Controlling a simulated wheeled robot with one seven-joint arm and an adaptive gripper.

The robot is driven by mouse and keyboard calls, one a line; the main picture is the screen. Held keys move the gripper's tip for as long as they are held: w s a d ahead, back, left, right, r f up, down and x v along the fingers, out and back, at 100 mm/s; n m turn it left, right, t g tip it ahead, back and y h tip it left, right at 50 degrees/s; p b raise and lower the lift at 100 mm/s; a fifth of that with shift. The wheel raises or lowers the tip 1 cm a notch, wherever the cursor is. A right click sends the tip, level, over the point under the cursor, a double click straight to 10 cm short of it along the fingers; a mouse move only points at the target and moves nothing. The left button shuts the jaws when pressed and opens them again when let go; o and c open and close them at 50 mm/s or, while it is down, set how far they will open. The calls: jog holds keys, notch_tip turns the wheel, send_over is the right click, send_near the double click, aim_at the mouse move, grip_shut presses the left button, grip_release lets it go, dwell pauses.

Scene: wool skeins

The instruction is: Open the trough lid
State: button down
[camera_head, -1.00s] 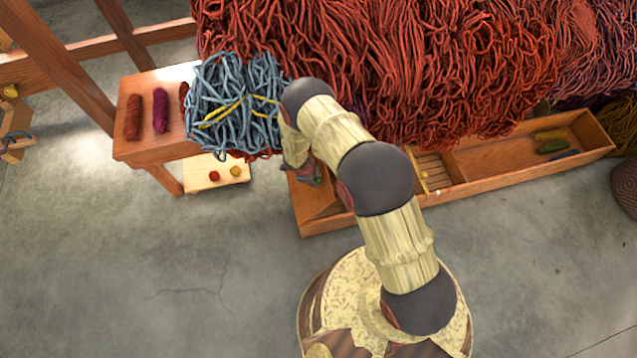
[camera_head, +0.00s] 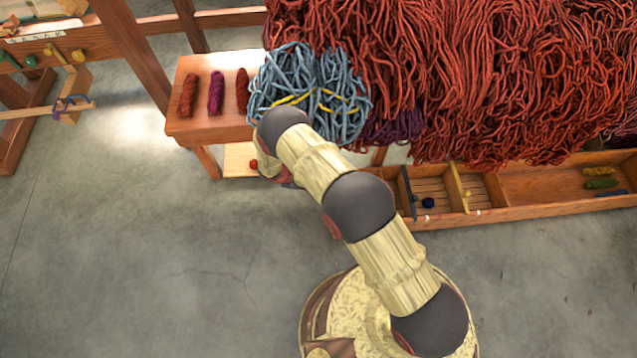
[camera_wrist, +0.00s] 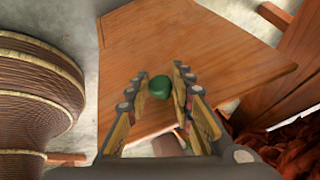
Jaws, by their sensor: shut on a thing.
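The trough (camera_head: 540,210) is a long, low wooden box with compartments, at the right of the head view under the hanging yarn. Its left end is hidden behind my arm. In the wrist view, a broad flat wooden panel with a green knob (camera_wrist: 159,88) fills the middle; it looks like the trough lid (camera_wrist: 215,50). My gripper (camera_wrist: 160,80) is shut on the green knob, one finger on each side. In the head view my gripper and the lid are mostly hidden behind my arm, so I cannot tell how far open the lid stands.
A wooden table (camera_head: 205,128) with blue yarn (camera_head: 300,80) and several small skeins stands behind my gripper, with a low pale shelf (camera_head: 238,160) below. Red yarn (camera_head: 480,80) hangs above. The floor at left is clear.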

jog(key=shift+s+a+f, duration=0.3)
jog(key=shift+s+f, duration=0.4)
jog(key=shift+f, duration=0.05)
jog(key=c, duration=1.7)
grip_release()
jog(key=shift+o, duration=0.8)
jog(key=shift+w+r, duration=0.15)
jog(key=shift+w+a, duration=0.1)
jog(key=shift+w+a+r, duration=0.1)
jog(key=shift+w+r, duration=0.05)
jog(key=v, duration=1.2)
